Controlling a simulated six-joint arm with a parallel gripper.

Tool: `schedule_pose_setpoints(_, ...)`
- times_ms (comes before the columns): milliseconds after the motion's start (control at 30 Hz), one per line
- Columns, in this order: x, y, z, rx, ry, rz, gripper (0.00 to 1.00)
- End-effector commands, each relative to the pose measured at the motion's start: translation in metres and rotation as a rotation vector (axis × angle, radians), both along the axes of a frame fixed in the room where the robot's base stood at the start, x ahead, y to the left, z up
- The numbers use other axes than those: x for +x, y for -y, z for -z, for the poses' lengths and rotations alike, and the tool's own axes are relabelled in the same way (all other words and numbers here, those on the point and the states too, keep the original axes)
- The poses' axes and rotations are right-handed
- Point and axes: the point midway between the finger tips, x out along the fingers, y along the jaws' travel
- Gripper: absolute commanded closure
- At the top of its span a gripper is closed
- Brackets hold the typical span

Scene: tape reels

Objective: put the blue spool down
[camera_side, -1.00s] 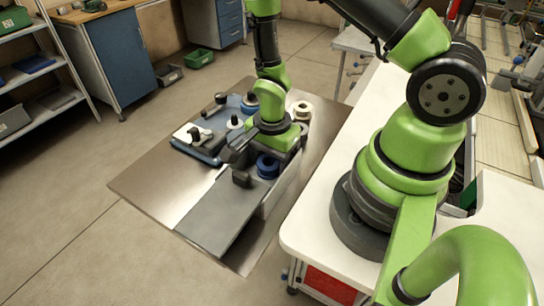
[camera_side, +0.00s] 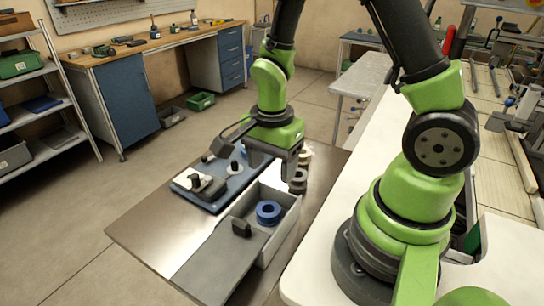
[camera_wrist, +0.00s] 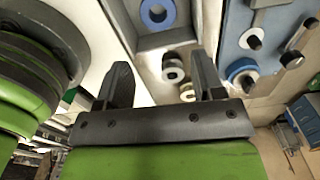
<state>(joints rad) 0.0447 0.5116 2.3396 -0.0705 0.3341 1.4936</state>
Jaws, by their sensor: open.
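The blue spool (camera_side: 268,211) lies flat in the open part of a grey box (camera_side: 290,222) in the side view, its centre hole facing up. It also shows at the top of the wrist view (camera_wrist: 157,13), partly cut off. My gripper (camera_wrist: 160,62) is open, with nothing between its two dark fingers. In the side view my gripper (camera_side: 280,172) hangs above the far end of the box, clear of the spool.
A grey lid (camera_side: 215,265) with a black knob extends from the box's near end. A blue board (camera_side: 232,188) with pegs and reels lies left of the box. Pale reels (camera_wrist: 173,67) sit beyond the box. The table's near left is bare.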

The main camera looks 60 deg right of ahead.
Motion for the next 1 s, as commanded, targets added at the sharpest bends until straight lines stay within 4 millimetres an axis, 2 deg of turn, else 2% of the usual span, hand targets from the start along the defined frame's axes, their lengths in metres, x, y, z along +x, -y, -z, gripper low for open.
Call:
schedule_pose_setpoints(167, 0.0, 0.0, -0.014, -0.001, 0.008, -0.008, 0.38)
schedule_pose_setpoints(267, 0.001, -0.001, -0.03, 0.001, 0.042, -0.065, 0.38)
schedule_pose_setpoints(433, -0.003, -0.008, -0.085, -0.009, 0.19, -0.324, 0.38)
schedule_pose_setpoints(600, -0.027, -0.018, -0.144, -0.061, 0.375, -0.67, 0.38)
schedule_pose_setpoints(700, -0.046, -0.025, -0.169, -0.113, 0.477, -0.865, 0.38)
schedule_pose_setpoints(833, -0.068, -0.032, -0.19, -0.182, 0.578, -1.065, 0.38)
schedule_pose_setpoints(1000, -0.084, -0.036, -0.2, -0.243, 0.642, -1.207, 0.38)
